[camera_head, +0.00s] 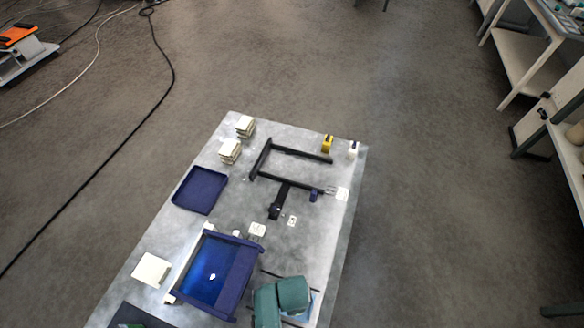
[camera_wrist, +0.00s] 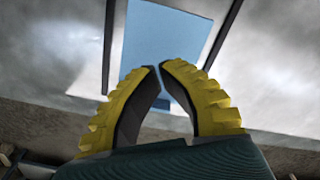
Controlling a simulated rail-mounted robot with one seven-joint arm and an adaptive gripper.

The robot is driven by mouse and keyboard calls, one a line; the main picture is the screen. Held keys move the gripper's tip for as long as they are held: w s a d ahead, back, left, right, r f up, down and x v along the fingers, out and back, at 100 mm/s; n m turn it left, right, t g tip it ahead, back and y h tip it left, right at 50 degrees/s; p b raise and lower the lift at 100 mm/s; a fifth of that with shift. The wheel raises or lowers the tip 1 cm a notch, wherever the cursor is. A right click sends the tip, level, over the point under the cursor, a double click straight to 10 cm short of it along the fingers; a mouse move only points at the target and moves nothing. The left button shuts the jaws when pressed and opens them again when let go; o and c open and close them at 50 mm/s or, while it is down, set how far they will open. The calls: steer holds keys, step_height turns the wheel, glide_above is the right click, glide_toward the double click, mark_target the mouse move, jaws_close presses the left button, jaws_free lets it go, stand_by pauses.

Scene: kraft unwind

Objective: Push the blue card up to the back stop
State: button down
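The light blue card (camera_wrist: 165,40) lies flat in the wrist view, between two dark rails, a left rail (camera_wrist: 109,45) and a right rail (camera_wrist: 226,30). My gripper (camera_wrist: 160,67) has yellow ribbed fingers with their tips together over the near part of the card. Nothing shows held between them. I cannot tell whether the tips touch the card. In the head view my teal gripper body (camera_head: 281,300) is over the near right part of the table and hides most of the card. I cannot make out the back stop in either view.
The grey table (camera_head: 262,185) also holds a dark blue tray (camera_head: 200,190), a larger blue bin (camera_head: 215,270), a black frame (camera_head: 290,182), a yellow item (camera_head: 327,144) and stacked pale blocks (camera_head: 229,151). A pale square block (camera_head: 151,270) is at the left. Floor surrounds the table.

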steer(key=shift+w+a+b, duration=0.25)
steer(key=shift+w+a, duration=0.35)
steer(key=shift+a, duration=1.15)
steer(key=shift+w+a+b, duration=0.25)
steer(key=shift+w+a, duration=0.35)
steer(key=shift+a, duration=1.2)
steer(key=shift+w+a+b, duration=0.25)
steer(key=shift+w+a, duration=0.35)
steer(key=shift+a, duration=1.15)
steer(key=shift+s+d+p, duration=0.15)
steer(key=shift+d+p, duration=0.2)
steer(key=shift+d, duration=0.15)
steer(key=shift+s+d+p, duration=0.15)
steer(key=shift+d+p, duration=0.15)
steer(key=shift+d, duration=0.2)
step_height(320, 180, up, 7)
steer(key=p, duration=0.7)
